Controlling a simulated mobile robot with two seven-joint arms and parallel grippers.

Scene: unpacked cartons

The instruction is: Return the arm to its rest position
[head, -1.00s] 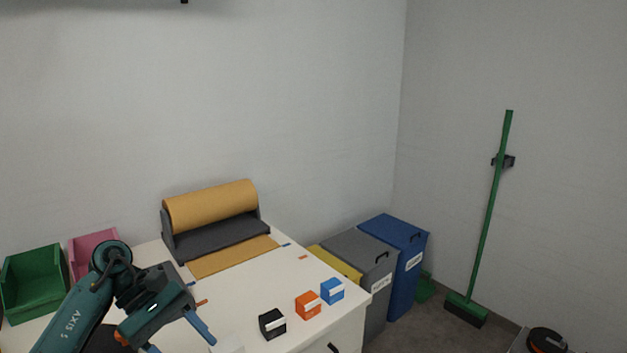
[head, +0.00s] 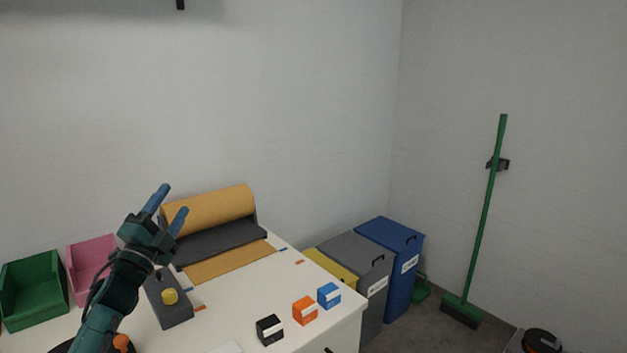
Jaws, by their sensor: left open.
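My left arm comes in from the lower left in the head view. Its gripper (head: 172,205) points up, with two blue fingers spread apart and nothing between them. It is raised over the back left of the white table (head: 240,310), in front of the yellow-brown paper roll (head: 215,207). My right gripper is not in view.
Black (head: 269,330), orange (head: 305,310) and blue (head: 329,295) boxes stand near the table's right edge. A dark block with a yellow knob (head: 170,297) lies below the gripper. Green (head: 35,290) and pink (head: 92,260) bins stand at left. Lidded bins (head: 390,255) stand beyond the table.

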